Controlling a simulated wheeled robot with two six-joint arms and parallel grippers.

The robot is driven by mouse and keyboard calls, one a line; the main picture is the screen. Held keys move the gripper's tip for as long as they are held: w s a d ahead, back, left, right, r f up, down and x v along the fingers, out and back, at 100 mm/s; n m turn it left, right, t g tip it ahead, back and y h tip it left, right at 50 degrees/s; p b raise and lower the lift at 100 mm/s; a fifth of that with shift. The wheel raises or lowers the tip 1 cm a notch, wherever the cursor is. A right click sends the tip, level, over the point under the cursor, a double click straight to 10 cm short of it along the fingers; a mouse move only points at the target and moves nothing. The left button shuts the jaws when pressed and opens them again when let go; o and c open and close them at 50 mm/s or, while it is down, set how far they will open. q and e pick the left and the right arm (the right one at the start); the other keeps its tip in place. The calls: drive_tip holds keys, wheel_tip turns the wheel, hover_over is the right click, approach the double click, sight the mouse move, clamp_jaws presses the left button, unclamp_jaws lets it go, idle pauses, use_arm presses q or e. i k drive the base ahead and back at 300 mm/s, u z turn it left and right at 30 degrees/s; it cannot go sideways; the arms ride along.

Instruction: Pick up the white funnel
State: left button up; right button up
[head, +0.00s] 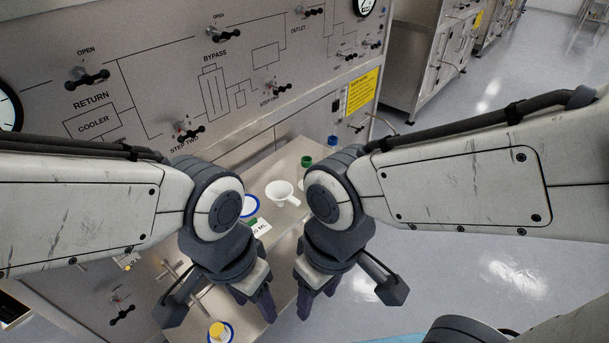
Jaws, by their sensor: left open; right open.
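The white funnel (280,191) sits on the metal shelf (262,186) in front of the panel, in the gap between my two wrists. Its wide mouth faces up and its handle points right. My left gripper (256,302) is open and empty, pointing down, nearer to me than the funnel and to its lower left. My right gripper (315,299) is open and empty, close beside the left one, nearer to me and to the funnel's lower right. Neither gripper touches the funnel.
A container with a blue rim (249,207) and a labelled front stands left of the funnel, partly hidden by my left wrist. A green cap (306,162) and a blue cap (332,141) are farther back. A yellow-topped item (218,330) is at the near end. The valve panel (150,60) rises behind.

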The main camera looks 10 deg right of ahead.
sight(279, 192)
drive_tip(key=z, duration=1.9)
drive_tip(key=i, duration=2.15)
drive_tip(key=u, duration=2.8)
